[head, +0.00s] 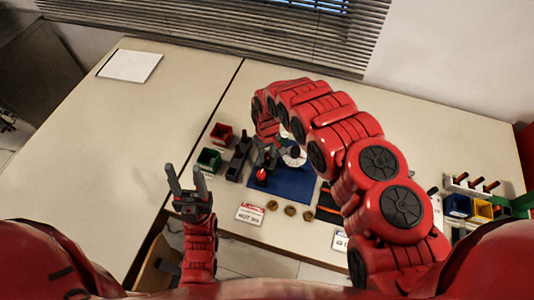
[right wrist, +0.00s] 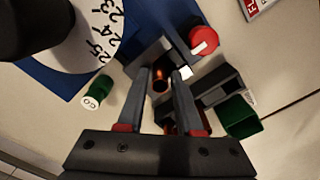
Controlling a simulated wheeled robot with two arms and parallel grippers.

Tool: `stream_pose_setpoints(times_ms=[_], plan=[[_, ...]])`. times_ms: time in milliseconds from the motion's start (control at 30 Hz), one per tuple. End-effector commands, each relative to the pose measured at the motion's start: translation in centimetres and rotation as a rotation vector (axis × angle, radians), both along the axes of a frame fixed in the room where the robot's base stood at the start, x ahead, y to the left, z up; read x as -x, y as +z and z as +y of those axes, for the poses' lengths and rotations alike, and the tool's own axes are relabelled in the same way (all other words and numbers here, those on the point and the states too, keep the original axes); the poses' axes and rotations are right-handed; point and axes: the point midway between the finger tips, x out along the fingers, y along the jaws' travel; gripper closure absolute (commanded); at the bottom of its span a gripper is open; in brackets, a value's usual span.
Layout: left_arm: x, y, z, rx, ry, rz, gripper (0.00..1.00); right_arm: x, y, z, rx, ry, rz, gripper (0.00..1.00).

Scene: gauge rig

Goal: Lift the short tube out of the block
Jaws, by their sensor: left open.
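In the right wrist view a short copper-coloured tube (right wrist: 160,80) stands in a dark grey block (right wrist: 152,54). The fingers of my right gripper (right wrist: 165,74) reach toward it, one on each side, with a visible gap on the right of the tube. I cannot tell whether the left finger touches it. My left gripper (head: 187,185) is open and empty, fingers up, left of the rig near the table's front edge.
A red knob (right wrist: 204,40), a numbered white dial (right wrist: 88,38) and a green-and-white cylinder (right wrist: 96,92) are close around the block. A dark slotted rack (right wrist: 218,84) and a green bin (right wrist: 240,117) stand beside it. The left table (head: 120,140) is mostly clear.

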Motion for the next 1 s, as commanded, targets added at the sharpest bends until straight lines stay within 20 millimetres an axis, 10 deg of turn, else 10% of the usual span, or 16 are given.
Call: stream_pose_setpoints(times_ms=[167,967,1000], plan=[[0.0,0.0,0.0,0.0,0.0,0.0,0.5,0.0,0.0,0.0,0.0,0.0,0.0,1.0],[0.0,0.09,0.01,0.0,0.0,0.0,0.5,0.35,-0.01,0.1,0.0,0.0,0.0,1.0],[0.01,0.08,0.0,0.0,0.0,0.0,0.5,0.35,-0.01,0.1,0.0,0.0,0.0,0.74]])
